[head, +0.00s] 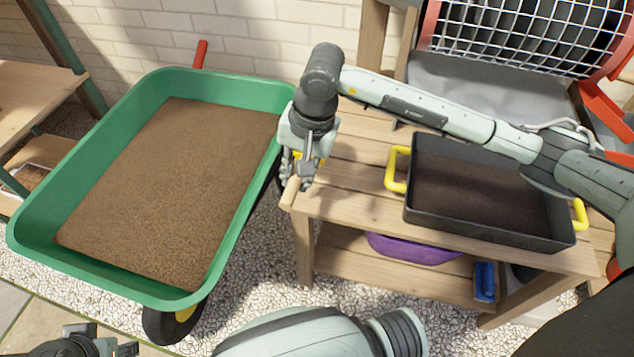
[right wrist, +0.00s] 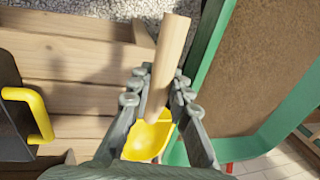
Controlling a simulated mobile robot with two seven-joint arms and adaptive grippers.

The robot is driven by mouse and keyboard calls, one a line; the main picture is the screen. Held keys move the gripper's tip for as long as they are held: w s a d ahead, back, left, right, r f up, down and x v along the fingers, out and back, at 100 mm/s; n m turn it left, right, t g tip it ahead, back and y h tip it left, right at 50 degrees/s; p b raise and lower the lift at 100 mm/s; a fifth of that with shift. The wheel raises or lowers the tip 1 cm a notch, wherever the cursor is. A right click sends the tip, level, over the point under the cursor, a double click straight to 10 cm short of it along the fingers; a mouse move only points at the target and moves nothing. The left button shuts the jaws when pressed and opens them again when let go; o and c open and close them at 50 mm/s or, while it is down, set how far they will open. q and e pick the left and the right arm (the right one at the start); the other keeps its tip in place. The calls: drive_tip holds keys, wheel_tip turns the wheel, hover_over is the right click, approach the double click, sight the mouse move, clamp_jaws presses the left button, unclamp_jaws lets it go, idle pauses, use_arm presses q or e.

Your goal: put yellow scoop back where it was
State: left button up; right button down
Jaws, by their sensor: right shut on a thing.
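The yellow scoop (right wrist: 148,138) has a yellow bowl and a light wooden handle (right wrist: 170,58). My right gripper (right wrist: 158,88) is shut on the handle, with a finger on each side. In the head view, my right gripper (head: 298,180) hangs by the left end of the wooden bench (head: 345,195), close to the wheelbarrow's right rim. There it hides most of the scoop, and only bits of yellow show. I cannot tell if the scoop touches the bench. Part of my left gripper (head: 100,347) shows at the bottom left edge; its fingers are cut off.
A green wheelbarrow (head: 272,95) full of brown soil stands left of the bench. A black tray (head: 485,233) with yellow handles and dark soil is on the bench. A purple container (head: 415,249) and a blue object (head: 485,281) are on the lower shelf. The bench's left end is mostly clear.

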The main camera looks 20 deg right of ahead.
drive_tip(key=d, duration=0.1)
drive_tip(key=d+f, duration=0.1)
drive_tip(key=w+d+f, duration=0.1)
drive_tip(key=d, duration=0.1)
drive_tip(key=shift+w+f, duration=0.1)
drive_tip(key=shift+f, duration=2.25)
drive_tip(key=c, duration=1.4)
unclamp_jaws()
drive_tip(key=shift+s+d+r, duration=0.25)
drive_tip(key=shift+d+r, duration=0.05)
drive_tip(key=shift+r, duration=1.7)
drive_tip(key=shift+s+d+r, duration=0.25)
drive_tip(key=shift+d+r, duration=0.05)
drive_tip(key=shift+r, duration=1.75)
drive_tip(key=shift+s+d+r, duration=0.25)
drive_tip(key=shift+d+r, duration=0.05)
drive_tip(key=shift+r, duration=1.7)
